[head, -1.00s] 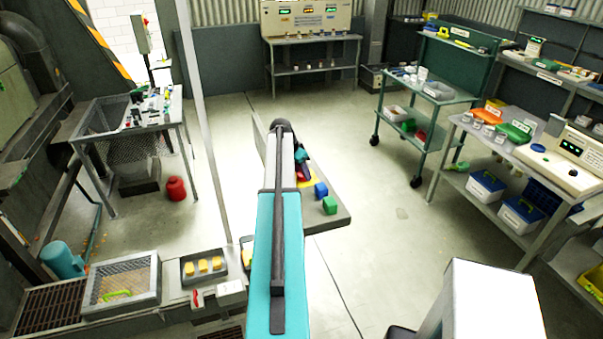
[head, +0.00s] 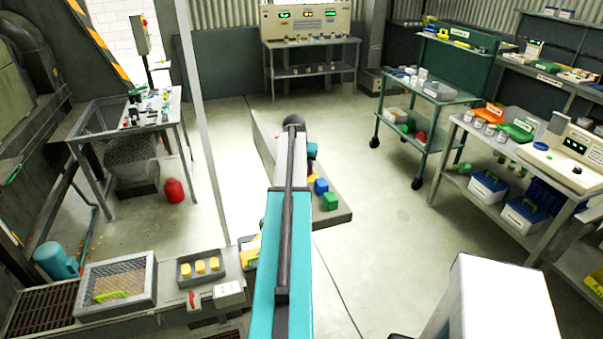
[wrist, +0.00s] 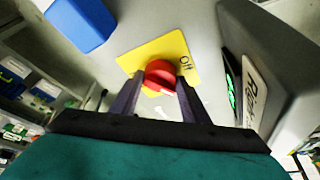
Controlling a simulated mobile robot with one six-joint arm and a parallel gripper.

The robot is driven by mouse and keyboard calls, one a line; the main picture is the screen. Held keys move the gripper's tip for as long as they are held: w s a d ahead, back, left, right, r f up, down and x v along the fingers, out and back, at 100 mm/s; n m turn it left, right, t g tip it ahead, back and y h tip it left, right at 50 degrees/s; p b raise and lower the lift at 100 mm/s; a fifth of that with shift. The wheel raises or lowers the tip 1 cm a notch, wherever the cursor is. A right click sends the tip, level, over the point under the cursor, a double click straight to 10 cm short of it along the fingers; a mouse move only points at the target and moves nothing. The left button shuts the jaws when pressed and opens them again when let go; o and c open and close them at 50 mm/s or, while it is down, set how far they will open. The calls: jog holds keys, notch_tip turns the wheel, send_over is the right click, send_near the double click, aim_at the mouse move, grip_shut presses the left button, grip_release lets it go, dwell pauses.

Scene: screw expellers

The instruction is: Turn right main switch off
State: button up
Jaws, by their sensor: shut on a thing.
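In the head view the yellow plate (head: 309,184) shows only in part beside my arm, on a grey panel (head: 343,213). The knob and my fingertips are hidden there behind my arm.
A blue block (wrist: 80,22) stands near the plate in the wrist view, and a grey housing (wrist: 270,60) with a green display rises close on the right. In the head view a blue block (head: 321,186) and a green block (head: 330,201) sit on the panel.

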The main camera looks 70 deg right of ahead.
jog(key=n+b, duration=0.1)
jog(key=n, duration=0.1)
jog(key=n+t+b, duration=0.1)
jog(key=n, duration=0.1)
jog(key=n+t+y+b, duration=0.1)
jog(key=shift+s+d+f+n, duration=0.15)
jog(key=shift+s+n, duration=0.2)
jog(key=shift+n, duration=0.05)
jog(key=n+t+b, duration=0.1)
jog(key=n, duration=0.2)
jog(key=shift+s+y, duration=0.1)
jog(key=shift+y, duration=0.3)
jog(key=shift+d+n+y+b, duration=0.1)
jog(key=shift+n+y+b, duration=0.2)
jog(key=shift+n+b, duration=0.7)
jog(key=shift+n, duration=0.4)
jog(key=o, duration=1)
jog(key=shift+o, duration=0.2)
jog(key=shift+r, duration=0.25)
